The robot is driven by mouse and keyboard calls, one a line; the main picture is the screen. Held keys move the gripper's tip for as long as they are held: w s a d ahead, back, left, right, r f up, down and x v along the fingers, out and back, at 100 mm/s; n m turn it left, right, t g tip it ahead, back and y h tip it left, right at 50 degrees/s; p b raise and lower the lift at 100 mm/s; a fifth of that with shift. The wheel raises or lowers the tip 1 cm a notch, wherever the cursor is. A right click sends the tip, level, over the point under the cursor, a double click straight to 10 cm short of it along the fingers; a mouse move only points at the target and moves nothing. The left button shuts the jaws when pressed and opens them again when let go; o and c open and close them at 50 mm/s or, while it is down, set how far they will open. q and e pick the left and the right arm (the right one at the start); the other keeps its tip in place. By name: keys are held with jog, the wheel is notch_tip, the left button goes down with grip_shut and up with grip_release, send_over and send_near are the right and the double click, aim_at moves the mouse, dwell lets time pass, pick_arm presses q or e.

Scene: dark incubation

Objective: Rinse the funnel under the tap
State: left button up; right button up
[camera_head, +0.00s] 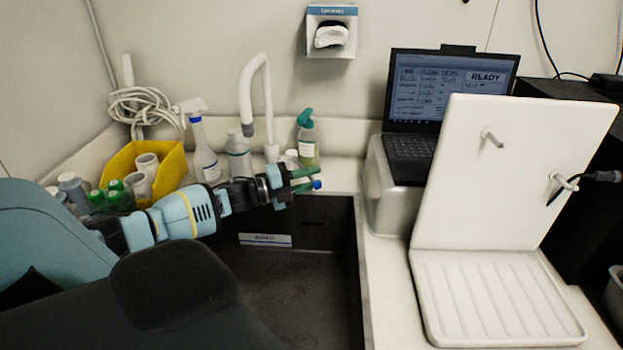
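The white gooseneck tap (264,95) rises behind the dark sink (310,275), its spout end hanging down on the left. My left gripper (307,180) is over the back part of the sink, in front of and a little right of the tap's base. Its two green fingers point right and stand slightly apart, with no object visible between them. I cannot make out a funnel anywhere in this view. Part of the sink is hidden behind my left arm. My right gripper is not in view.
A yellow bin (172,178), a spray bottle (203,150) and several capped bottles crowd the left back. A green-topped bottle (307,148) stands behind my gripper. Right of the sink are a laptop (410,146) and a white pegged drying board (510,190) with a ribbed tray (495,300).

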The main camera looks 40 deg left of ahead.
pick_arm(q)
jog(key=shift+w+d, duration=0.1)
jog(key=shift+w, duration=0.05)
grip_shut()
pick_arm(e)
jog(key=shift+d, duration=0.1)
